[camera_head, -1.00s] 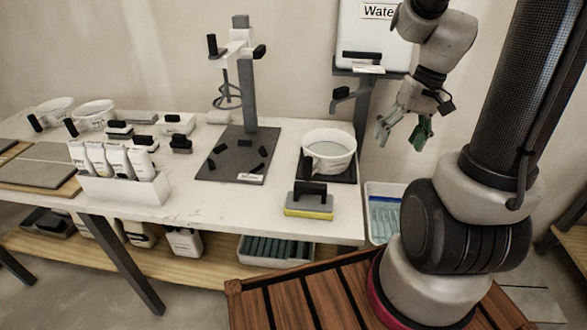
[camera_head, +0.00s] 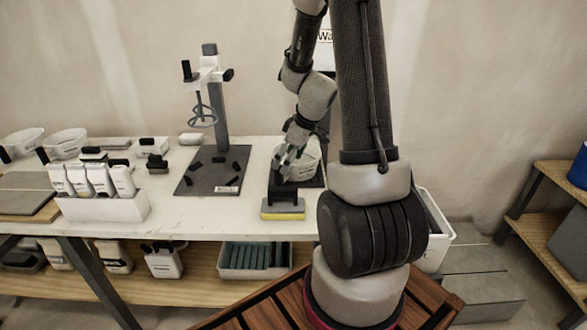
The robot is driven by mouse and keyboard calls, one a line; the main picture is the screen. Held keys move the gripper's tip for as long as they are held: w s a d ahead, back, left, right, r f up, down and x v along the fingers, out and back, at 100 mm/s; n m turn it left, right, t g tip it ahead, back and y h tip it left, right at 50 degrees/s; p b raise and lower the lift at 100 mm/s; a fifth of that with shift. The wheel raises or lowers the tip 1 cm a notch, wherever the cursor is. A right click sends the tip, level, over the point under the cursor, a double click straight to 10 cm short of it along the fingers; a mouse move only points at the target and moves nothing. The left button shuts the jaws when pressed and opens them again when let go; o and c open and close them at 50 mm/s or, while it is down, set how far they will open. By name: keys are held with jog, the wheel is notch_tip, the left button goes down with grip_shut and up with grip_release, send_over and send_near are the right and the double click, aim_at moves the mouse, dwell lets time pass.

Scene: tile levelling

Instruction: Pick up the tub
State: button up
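A white round tub (camera_head: 308,162) stands on a dark plate at the right end of the white table. My forearm and wrist hide part of it. My gripper (camera_head: 286,163) points down at the tub's left side, in front of or over its rim. I cannot tell whether the fingers touch the tub or how far they are apart. Two more white tubs (camera_head: 65,142) stand at the table's far left.
A black-handled float with a yellow sponge (camera_head: 283,211) sits just in front of the tub. A mixer stand (camera_head: 213,171) is to the left. A white holder (camera_head: 105,207) carries several bottles. Bare table (camera_head: 185,226) lies between.

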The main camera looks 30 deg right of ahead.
jog(key=x, duration=0.5)
jog(key=shift+a, duration=0.2)
jog(key=c, duration=1.3)
jog(key=shift+o, duration=0.2)
jog(key=shift+w+r, duration=0.1)
jog(key=shift+r, duration=0.1)
